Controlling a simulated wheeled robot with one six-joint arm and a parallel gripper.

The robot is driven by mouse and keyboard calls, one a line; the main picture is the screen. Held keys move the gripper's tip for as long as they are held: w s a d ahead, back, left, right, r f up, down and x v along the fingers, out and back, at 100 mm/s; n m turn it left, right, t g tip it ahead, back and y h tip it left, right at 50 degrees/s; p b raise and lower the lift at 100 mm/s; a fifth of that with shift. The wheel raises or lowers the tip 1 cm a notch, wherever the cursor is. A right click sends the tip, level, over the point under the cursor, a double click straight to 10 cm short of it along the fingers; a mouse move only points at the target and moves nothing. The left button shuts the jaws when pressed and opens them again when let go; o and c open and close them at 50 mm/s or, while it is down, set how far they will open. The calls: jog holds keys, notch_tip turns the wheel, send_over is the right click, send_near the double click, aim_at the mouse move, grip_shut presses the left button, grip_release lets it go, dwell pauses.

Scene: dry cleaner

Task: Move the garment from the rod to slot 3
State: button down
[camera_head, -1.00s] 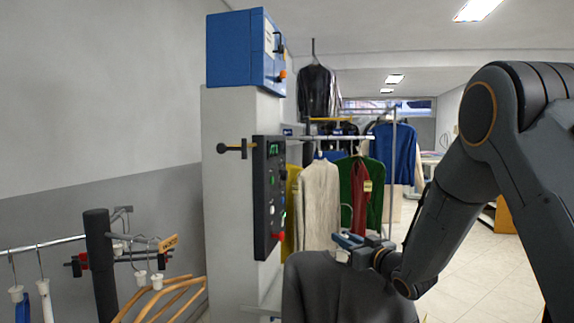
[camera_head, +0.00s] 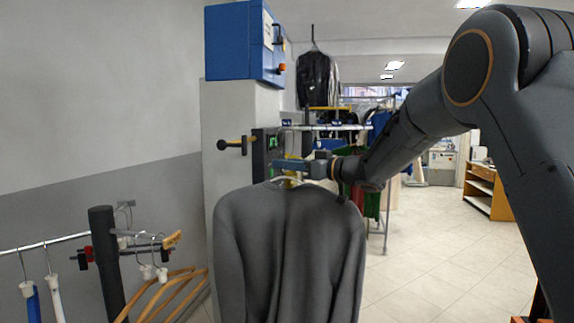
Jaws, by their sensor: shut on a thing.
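A dark grey long-sleeved garment (camera_head: 288,250) hangs upright on a pale hanger in the middle of the view. My gripper (camera_head: 282,166) is shut on the hanger's top, just above the garment's collar. The lower part of the garment runs out of the picture. The rod (camera_head: 50,242) at the left runs toward a black post, with hangers on it. No slot marked 3 can be made out; the rail (camera_head: 330,127) behind my gripper is partly hidden by my arm and the garment.
A black post (camera_head: 105,262) with several empty wooden hangers (camera_head: 165,290) stands at the left. A pale cabinet with a blue box (camera_head: 238,42) and a dark control panel stands behind the garment. Open tiled floor (camera_head: 440,250) and a wooden shelf unit (camera_head: 487,190) are at the right.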

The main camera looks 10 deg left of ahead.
jog(key=s+b, duration=0.3)
jog(key=s, duration=0.8)
jog(key=shift+s, duration=0.15)
